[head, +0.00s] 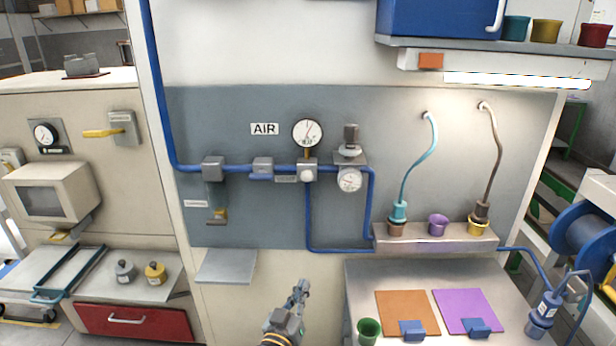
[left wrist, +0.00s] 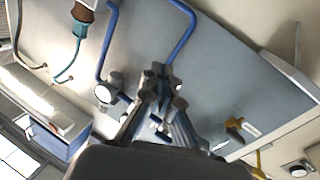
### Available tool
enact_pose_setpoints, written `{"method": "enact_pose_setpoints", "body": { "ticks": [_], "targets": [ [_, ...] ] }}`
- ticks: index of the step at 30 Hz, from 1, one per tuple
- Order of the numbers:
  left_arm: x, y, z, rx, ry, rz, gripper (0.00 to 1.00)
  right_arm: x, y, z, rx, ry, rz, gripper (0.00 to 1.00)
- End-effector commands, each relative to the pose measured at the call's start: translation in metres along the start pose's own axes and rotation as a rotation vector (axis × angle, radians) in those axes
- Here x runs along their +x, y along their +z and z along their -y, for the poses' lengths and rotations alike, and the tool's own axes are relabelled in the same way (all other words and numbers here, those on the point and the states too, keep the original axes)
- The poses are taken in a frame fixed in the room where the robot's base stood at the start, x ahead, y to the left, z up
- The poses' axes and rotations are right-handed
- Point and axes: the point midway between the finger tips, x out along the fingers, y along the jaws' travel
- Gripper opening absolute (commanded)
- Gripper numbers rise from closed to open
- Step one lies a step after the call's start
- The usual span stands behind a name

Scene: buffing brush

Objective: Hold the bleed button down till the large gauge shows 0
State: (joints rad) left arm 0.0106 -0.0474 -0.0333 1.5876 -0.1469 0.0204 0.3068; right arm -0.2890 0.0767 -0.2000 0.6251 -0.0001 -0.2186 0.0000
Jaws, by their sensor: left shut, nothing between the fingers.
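My left gripper (head: 303,286) is shut and empty, below and in front of the panel, apart from the button. In the left wrist view its fingers (left wrist: 160,78) are together and hide part of the panel. My right gripper is not in view.
A smaller gauge (head: 349,180) sits right of the button on the regulator. A yellow-handled valve (head: 218,216) hangs to the left. A grey shelf (head: 226,266) juts out at lower left, and a bench with an orange mat (head: 402,308) stands at lower right.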

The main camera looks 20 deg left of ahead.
Motion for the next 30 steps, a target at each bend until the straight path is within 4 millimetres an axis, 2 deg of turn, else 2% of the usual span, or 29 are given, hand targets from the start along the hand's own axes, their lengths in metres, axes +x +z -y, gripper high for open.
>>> {"method": "enact_pose_setpoints", "body": {
  "ticks": [1, 6, 9, 13, 16, 19, 30],
  "targets": [
    [0.01, -0.026, -0.006, -0.015, 0.014, -0.075, 0.0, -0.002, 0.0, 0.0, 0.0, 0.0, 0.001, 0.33],
    [0.027, -0.105, -0.023, -0.064, 0.073, -0.318, 0.0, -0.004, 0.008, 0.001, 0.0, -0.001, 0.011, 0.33],
    [0.03, -0.147, -0.033, -0.088, 0.11, -0.445, 0.0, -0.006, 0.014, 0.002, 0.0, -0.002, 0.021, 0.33],
    [0.029, -0.187, -0.042, -0.111, 0.152, -0.573, 0.0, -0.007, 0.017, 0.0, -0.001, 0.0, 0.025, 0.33],
    [0.027, -0.206, -0.047, -0.121, 0.174, -0.636, 0.0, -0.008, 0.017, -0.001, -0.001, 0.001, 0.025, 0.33],
    [0.025, -0.215, -0.049, -0.126, 0.186, -0.667, 0.0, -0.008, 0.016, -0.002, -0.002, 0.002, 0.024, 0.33],
    [0.025, -0.217, -0.05, -0.127, 0.189, -0.675, 0.0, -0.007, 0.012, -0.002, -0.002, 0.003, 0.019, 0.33]
  ]
}}
